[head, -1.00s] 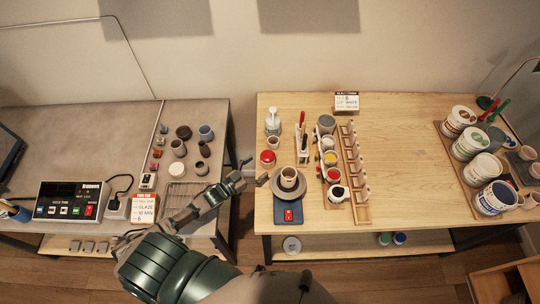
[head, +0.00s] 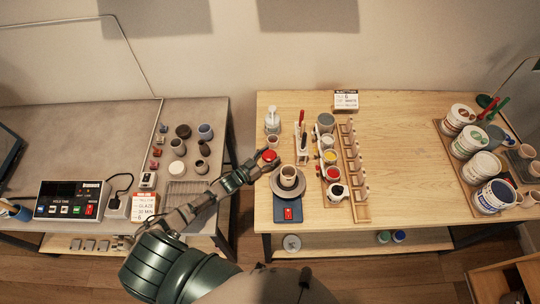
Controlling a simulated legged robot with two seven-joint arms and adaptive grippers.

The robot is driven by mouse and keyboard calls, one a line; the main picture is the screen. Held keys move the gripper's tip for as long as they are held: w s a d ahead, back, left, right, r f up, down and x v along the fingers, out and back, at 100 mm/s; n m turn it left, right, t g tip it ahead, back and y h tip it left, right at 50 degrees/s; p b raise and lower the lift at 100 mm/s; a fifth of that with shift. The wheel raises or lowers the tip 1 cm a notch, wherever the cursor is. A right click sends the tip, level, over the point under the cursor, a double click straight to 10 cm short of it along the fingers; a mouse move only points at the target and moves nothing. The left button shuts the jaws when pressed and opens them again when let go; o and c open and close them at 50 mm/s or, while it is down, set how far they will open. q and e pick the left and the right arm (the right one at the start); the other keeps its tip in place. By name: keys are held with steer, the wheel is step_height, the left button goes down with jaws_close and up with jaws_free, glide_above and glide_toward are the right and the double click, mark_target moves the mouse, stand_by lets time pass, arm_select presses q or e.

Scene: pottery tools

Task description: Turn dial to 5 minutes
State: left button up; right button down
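A small round thing with a red top (head: 269,155) and a white lower part stands at the left edge of the wooden table. It may carry the dial, but no markings can be read on it. My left gripper (head: 257,162) reaches to it from the lower left, with its fingertips at its left and front side. The gripper partly hides its lower part. I cannot tell whether the fingers touch it or how far apart they are. My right gripper is not in view.
A pot on a wheel (head: 288,178) with a dark blue base stands close right of the gripper. A pump bottle (head: 272,121) is behind. A control box (head: 72,200) and small pots are on the grey table. A gap separates the tables.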

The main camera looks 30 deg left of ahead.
arm_select(q)
steer(key=shift+a, duration=0.3)
steer(key=shift+a+f, duration=0.2)
steer(key=shift+a, duration=0.1)
steer(key=h+b, duration=0.1)
steer(key=m+g+h+b, duration=0.1)
steer(key=shift+a+f+b, duration=0.25)
steer(key=shift+a+b, duration=0.05)
steer(key=shift+b, duration=0.05)
steer(key=m+g+h+b, duration=0.1)
steer(key=h+b, duration=0.1)
steer(key=m+g+h+b, duration=0.1)
steer(key=m+g+b, duration=0.1)
steer(key=b, duration=0.1)
steer(key=shift+d+m+h, duration=0.3)
steer(key=shift+d+h, duration=0.1)
steer(key=shift+s+m+g+h+b, duration=0.1)
steer(key=shift+m+g+h+b, duration=0.35)
steer(key=shift+g, duration=0.25)
steer(key=shift+r+m+g+b, duration=0.1)
steer(key=shift+m+g+b, duration=0.15)
steer(key=shift+g+b, duration=0.15)
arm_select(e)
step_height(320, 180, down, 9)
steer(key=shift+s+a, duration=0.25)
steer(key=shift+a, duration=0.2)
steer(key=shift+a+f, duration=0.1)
